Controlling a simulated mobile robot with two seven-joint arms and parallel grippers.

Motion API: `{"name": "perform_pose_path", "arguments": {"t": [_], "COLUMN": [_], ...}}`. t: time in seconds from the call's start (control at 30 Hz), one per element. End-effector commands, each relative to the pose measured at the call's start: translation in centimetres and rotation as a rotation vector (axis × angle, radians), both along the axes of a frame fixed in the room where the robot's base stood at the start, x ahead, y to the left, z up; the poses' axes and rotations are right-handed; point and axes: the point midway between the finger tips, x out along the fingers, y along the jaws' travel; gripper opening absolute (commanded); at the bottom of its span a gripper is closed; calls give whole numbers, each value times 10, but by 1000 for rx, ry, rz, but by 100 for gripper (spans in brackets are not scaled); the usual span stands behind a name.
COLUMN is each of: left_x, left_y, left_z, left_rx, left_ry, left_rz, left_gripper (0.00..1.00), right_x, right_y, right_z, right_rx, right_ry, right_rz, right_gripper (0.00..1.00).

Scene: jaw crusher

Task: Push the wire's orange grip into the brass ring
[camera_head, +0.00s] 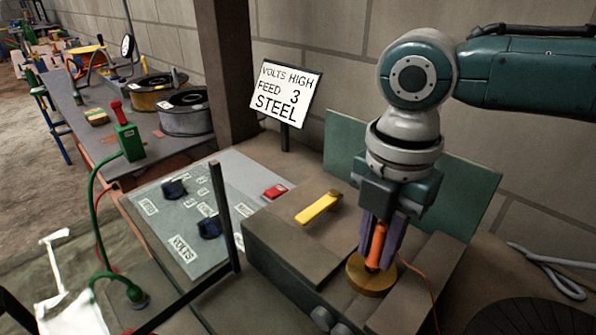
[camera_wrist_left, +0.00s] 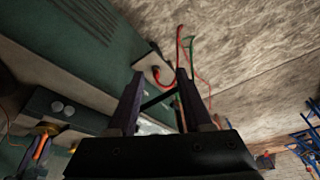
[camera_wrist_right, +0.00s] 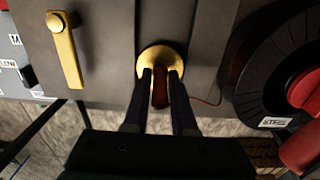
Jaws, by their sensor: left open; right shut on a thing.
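The wire's orange grip (camera_head: 377,246) is upright between the purple fingers of my right gripper (camera_head: 381,243), which is shut on it. Its lower end is at the brass ring (camera_head: 369,279) on the grey machine top; I cannot tell how deep it sits. In the right wrist view the fingers (camera_wrist_right: 160,76) flank the dark-looking grip (camera_wrist_right: 160,90) over the ring (camera_wrist_right: 160,60). A thin orange wire runs off to the right of the ring. My left gripper (camera_wrist_left: 160,88) is open, with no object clearly held; the left wrist view also shows the grip (camera_wrist_left: 40,147) at lower left.
A yellow lever (camera_head: 319,207) lies left of the ring. A panel with labels and knobs (camera_head: 170,215) is farther left, with a dark post (camera_head: 225,215) before it. A sign (camera_head: 285,92) reads "VOLTS HIGH FEED 3 STEEL". A dark spool (camera_wrist_right: 280,70) stands right of the ring.

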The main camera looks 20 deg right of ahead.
Motion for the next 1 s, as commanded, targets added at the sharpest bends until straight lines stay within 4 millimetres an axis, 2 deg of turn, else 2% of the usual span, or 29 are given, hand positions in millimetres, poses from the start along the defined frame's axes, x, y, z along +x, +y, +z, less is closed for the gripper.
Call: {"name": "perform_pose_path", "arguments": {"t": [0.63, 0.67, 0.93, 1.0], "left_x": [0, 0, 0, 0], "left_y": [-2, -2, 0, 0], "left_z": [-7, -7, -7, -7], "left_rx": [-8, -8, -1, 0], "left_ry": [0, 0, 0, 0], "left_rz": [5, 5, 1, 0], "left_gripper": [50, 50, 50, 50], "right_x": [0, 0, 0, 0], "right_y": [0, 0, 0, 0], "right_z": [-13, -12, -12, -12], "right_rx": [1, 1, 0, 0], "right_ry": [0, 0, 0, 0], "right_rz": [0, 0, 0, 0], "right_gripper": [0, 27, 57, 60]}}
